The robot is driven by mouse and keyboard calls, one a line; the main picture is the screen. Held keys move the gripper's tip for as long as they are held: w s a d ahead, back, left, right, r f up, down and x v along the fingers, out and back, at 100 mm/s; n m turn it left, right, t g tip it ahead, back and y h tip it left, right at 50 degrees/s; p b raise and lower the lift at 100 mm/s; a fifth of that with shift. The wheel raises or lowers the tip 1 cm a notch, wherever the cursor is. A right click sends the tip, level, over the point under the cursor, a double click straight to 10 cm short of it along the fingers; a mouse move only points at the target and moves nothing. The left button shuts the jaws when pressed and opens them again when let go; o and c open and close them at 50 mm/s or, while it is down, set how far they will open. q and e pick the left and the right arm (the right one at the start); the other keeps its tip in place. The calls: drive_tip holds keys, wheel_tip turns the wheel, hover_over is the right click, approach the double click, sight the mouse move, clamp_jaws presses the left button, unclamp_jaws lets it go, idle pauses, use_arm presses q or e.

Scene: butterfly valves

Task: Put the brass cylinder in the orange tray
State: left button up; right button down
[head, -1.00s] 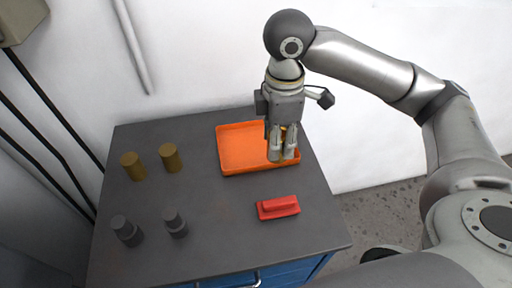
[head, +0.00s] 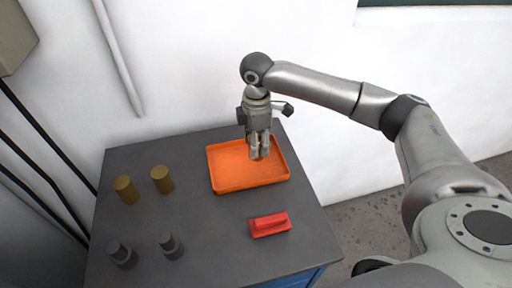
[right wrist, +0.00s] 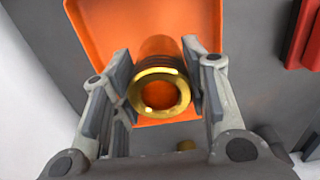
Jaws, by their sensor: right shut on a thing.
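The brass cylinder (right wrist: 160,62) shows in the right wrist view as a shiny hollow tube, its open end facing the camera, between my right gripper's fingers. In the head view it is mostly hidden by the gripper. My right gripper (head: 259,155) is shut on it and points down over the orange tray (head: 228,186), right of the tray's middle. The tray also fills the upper middle of the right wrist view (right wrist: 95,20). I cannot tell whether the cylinder touches the tray floor. My left gripper is not in view.
On the dark cabinet top (head: 205,245) stand two dull brass-coloured cylinders (head: 124,190) (head: 162,180) and two dark grey stepped parts (head: 121,255) (head: 170,246). A red block (head: 269,224) lies in front of the tray. The wall is behind.

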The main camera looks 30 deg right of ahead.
drive_tip(key=shift+w+d+f, duration=0.15)
drive_tip(key=shift+w+f, duration=0.4)
drive_tip(key=shift+f, duration=0.05)
wheel_tip(320, 180, down, 2)
drive_tip(key=shift+s+p, duration=0.1)
drive_tip(key=shift+p, duration=0.55)
drive_tip(key=shift+f, duration=0.45)
drive_tip(key=c, duration=0.8)
unclamp_jaws()
drive_tip(key=shift+f, duration=0.15)
wheel_tip(320, 180, up, 12)
drive_tip(key=shift+r+b, duration=0.15)
drive_tip(key=shift+b, duration=1.05)
drive_tip(key=shift+s, duration=0.1)
